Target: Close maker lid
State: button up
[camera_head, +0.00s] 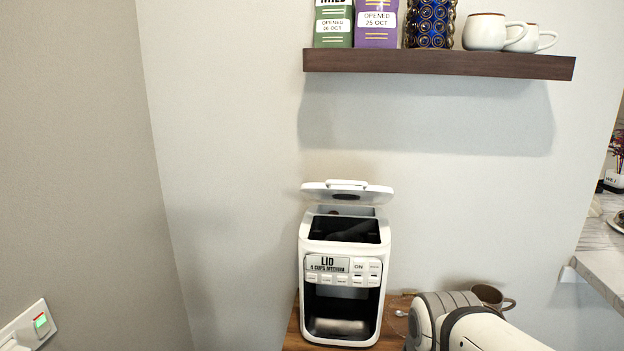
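The white coffee maker (345,270) stands upright on a wooden surface against the wall. Its lid (347,193) is raised above the dark top opening (344,229), hinged at the back, with a light handle on its edge. The display (327,264) on the front reads "LID 4 CUPS MEDIUM". Part of my white and grey arm shows at the lower right, beside the maker and below its lid. My gripper's fingers do not show in this view.
A brown mug (490,296) stands behind my arm, partly hidden. A small spoon (401,313) lies right of the maker. A dark wooden shelf (440,63) with mugs and bags hangs well above the lid. The wall area left of the maker is clear.

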aim_at(333, 191)
jog(key=u, duration=0.8)
jog(key=k, duration=0.65)
jog(key=z, duration=0.4)
jog(key=i, duration=1)
jog(key=z, duration=0.05)
